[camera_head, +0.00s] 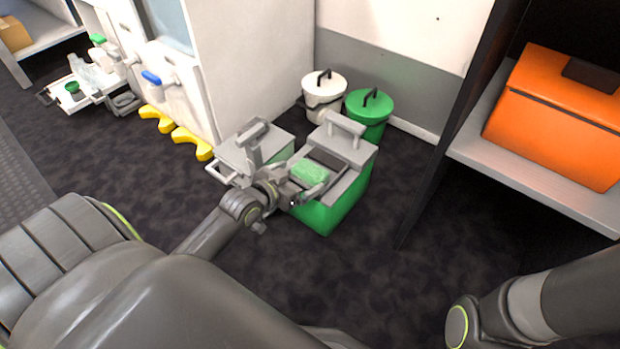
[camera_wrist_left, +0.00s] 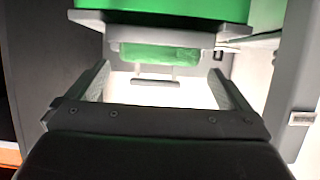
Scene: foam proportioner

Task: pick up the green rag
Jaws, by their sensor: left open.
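The green rag (camera_head: 310,171) lies on the grey top of a green bin (camera_head: 325,213), in front of the top's grey handle. My left gripper (camera_head: 302,184) is open at the near side of the rag and partly overlaps it in the head view. In the left wrist view the rag (camera_wrist_left: 160,53) shows ahead of the open left gripper (camera_wrist_left: 160,75), between the lines of its two fingers. No grip on the rag shows; whether a finger touches it I cannot tell. Part of my right arm shows at the lower right; its gripper is out of view.
A grey-lidded container (camera_head: 252,158) stands left of the green bin. A white bucket (camera_head: 323,92) and a green bucket (camera_head: 369,108) stand behind. A shelf with an orange case (camera_head: 555,115) is at the right. Open dark floor (camera_head: 350,270) lies in front.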

